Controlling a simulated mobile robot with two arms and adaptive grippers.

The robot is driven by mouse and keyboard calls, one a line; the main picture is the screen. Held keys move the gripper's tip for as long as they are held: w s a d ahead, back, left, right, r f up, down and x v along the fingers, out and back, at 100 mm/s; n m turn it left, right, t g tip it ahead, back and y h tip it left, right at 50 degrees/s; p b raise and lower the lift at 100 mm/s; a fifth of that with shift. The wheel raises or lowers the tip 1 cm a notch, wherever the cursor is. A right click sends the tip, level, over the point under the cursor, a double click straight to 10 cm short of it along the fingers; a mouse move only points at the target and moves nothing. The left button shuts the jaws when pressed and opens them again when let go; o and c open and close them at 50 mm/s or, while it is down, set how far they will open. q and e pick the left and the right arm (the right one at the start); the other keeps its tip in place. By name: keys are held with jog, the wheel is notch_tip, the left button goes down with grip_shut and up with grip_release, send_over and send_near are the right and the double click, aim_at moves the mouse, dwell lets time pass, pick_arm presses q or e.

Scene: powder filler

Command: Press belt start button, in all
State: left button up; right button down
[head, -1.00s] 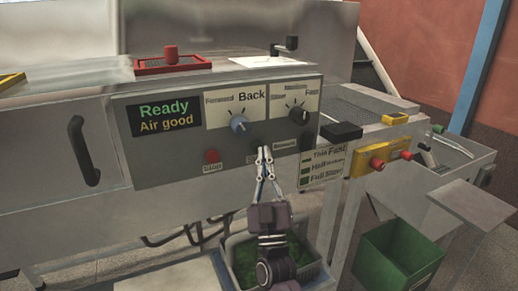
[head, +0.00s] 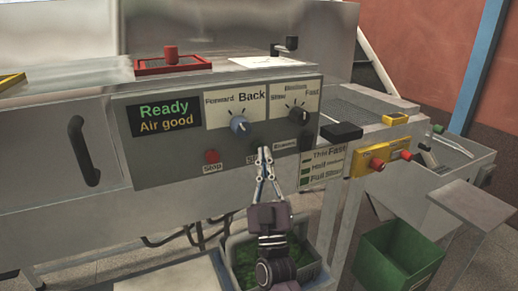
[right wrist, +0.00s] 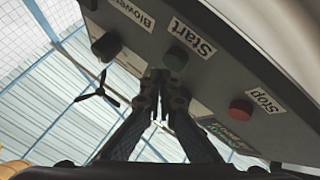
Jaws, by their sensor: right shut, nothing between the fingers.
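The grey control panel (head: 190,160) also carries a red stop button (head: 212,156) to the left and a blower button (right wrist: 106,47). The display (head: 165,117) reads "Ready" and "Air good". My left gripper is not in view.
Knobs for Forward/Back (head: 239,124) and speed (head: 298,116) sit above the buttons. A grey crate (head: 236,266) with green contents stands below the panel.

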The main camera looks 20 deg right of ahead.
jog(key=shift+w, duration=0.15)
jog(key=shift+w, duration=0.3)
